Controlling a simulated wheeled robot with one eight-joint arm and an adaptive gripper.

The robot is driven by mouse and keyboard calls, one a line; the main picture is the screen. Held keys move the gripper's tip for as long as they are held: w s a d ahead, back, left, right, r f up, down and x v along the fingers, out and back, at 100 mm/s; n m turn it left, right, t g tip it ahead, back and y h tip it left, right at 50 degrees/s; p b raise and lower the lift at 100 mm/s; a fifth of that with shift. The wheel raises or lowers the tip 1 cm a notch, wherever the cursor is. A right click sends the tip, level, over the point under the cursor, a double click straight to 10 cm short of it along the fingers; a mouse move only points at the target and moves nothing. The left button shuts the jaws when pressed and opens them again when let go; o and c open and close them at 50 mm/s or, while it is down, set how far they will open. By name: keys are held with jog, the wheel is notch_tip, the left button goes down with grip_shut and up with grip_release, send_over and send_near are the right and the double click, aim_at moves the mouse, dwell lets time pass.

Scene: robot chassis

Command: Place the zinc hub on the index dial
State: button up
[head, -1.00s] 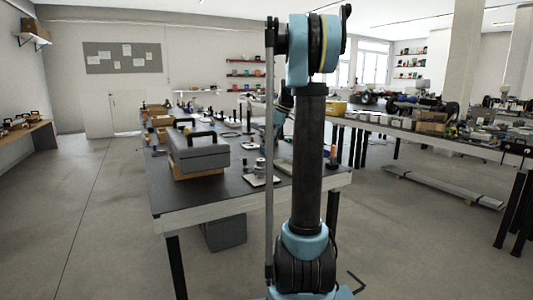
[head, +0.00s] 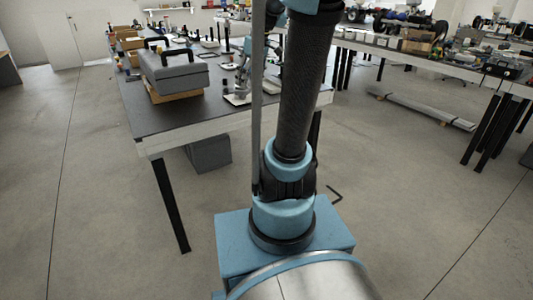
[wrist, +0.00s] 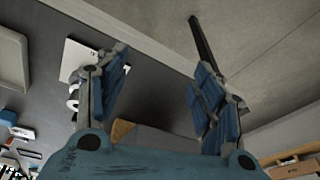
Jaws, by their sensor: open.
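My gripper (wrist: 160,66) is open in the wrist view, its two blue-padded fingers spread with nothing between them. A white square plate (wrist: 84,58) lies on the dark bench beyond the left finger, with pale round metal parts (wrist: 73,96) beside it, partly hidden by that finger. In the head view the white plate (head: 236,100) is near the bench's front right, with small grey metal parts above it, close to my arm. These are too small to tell hub, dial and gripper apart with certainty.
A grey toolbox (head: 176,76) with black handles sits on a brown box (head: 172,93) left of the plate. The bench top (head: 160,117) is bare in front of it. A grey bin (head: 208,153) stands below. More small items stand farther back.

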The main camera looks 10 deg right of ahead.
jog(key=s+f+m+h, duration=0.1)
jog(key=s+f+m, duration=0.2)
jog(key=s+f, duration=0.6)
jog(key=s+f+m+h, duration=0.1)
jog(key=s+f+m, duration=0.3)
jog(key=s+f, duration=0.5)
jog(key=s, duration=0.5)
jog(key=shift+s+d, duration=0.2)
jog(key=shift+d, duration=0.2)
jog(key=shift+f, duration=0.1)
